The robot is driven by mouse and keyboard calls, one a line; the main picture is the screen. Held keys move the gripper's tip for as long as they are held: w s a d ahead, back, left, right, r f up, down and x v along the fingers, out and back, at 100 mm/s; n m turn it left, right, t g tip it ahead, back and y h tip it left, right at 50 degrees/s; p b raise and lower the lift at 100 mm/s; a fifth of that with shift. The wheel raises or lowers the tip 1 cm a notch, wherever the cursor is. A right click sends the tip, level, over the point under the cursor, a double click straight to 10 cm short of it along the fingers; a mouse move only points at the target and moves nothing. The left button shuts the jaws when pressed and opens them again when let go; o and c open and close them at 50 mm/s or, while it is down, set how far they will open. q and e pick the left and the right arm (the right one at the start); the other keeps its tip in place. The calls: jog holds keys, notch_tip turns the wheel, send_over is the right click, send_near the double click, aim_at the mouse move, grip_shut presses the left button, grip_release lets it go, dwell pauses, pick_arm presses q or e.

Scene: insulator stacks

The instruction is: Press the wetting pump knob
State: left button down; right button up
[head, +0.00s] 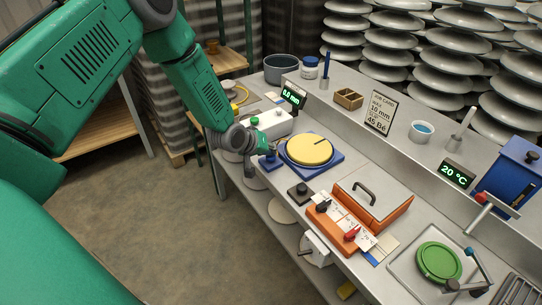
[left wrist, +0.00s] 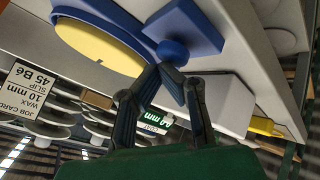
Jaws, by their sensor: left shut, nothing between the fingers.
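A round blue knob on a square blue block (head: 269,161) sits just left of the yellow disc; I see no label naming it the wetting pump knob. The left wrist view shows the knob (left wrist: 172,51) on its square blue plate. My left gripper (head: 264,149) is shut and empty, its fingertips right at the knob. In the left wrist view the fingertips (left wrist: 168,72) overlap the knob's edge; I cannot tell whether they touch. A black knob on a dark block (head: 301,190) and a green knob on a white box (head: 254,121) also stand nearby. My right gripper is not in view.
The yellow disc (head: 309,150) on its blue base is close beside the gripper. An orange fixture (head: 374,207) with levers and a green disc (head: 438,262) stand farther right on the grey bench. A back ledge holds a job card (head: 381,110), displays and cups.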

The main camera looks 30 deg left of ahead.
pick_arm(q)
jog(key=shift+f+b, duration=0.4)
jog(key=shift+f, duration=0.2)
dwell(0.6)
jog(key=shift+r+p, duration=0.95)
jog(key=shift+r, duration=0.35)
jog(key=shift+r+p, duration=1.9)
jog(key=shift+r, duration=0.7)
jog(key=shift+f, duration=0.1)
